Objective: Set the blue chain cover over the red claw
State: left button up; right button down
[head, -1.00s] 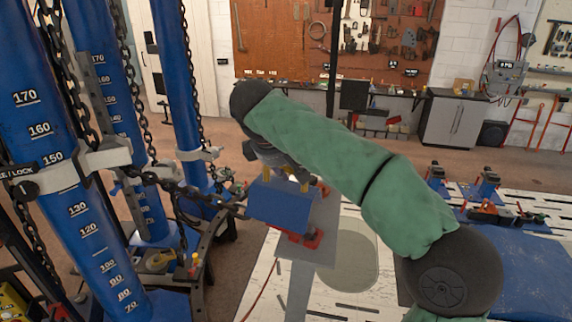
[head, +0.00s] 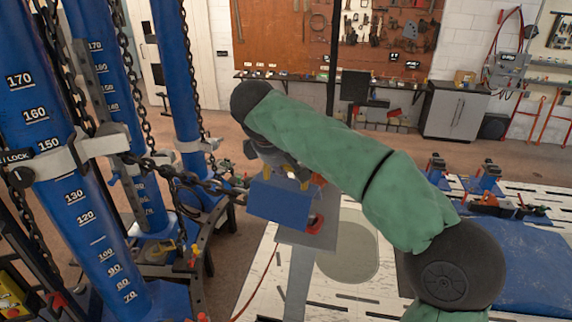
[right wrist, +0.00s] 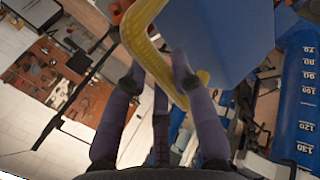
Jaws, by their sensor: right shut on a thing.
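The blue chain cover (head: 278,204) hangs from its yellow handle, tilted in the head view. My right gripper (head: 277,172) is shut on that handle. In the right wrist view the fingers (right wrist: 158,78) close on the yellow handle (right wrist: 140,40), with the blue cover (right wrist: 215,35) beside it. The red claw (head: 316,226) shows just right of and below the cover, on a grey plate (head: 300,255); the cover hides part of it. I cannot tell whether cover and claw touch. My left gripper is not in view.
A taut chain (head: 200,182) runs from the blue post (head: 95,235) with a grey clamp to near the cover's left side. Other blue posts stand behind. A white slotted bench (head: 360,290) lies at the right, with a blue pad (head: 535,270).

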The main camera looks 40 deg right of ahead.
jog(key=c, duration=1)
grip_release()
jog(key=shift+r, duration=0.1)
jog(key=shift+o, duration=0.2)
jog(key=shift+a, duration=0.1)
jog(key=v, duration=1.2)
jog(key=shift+s, duration=0.15)
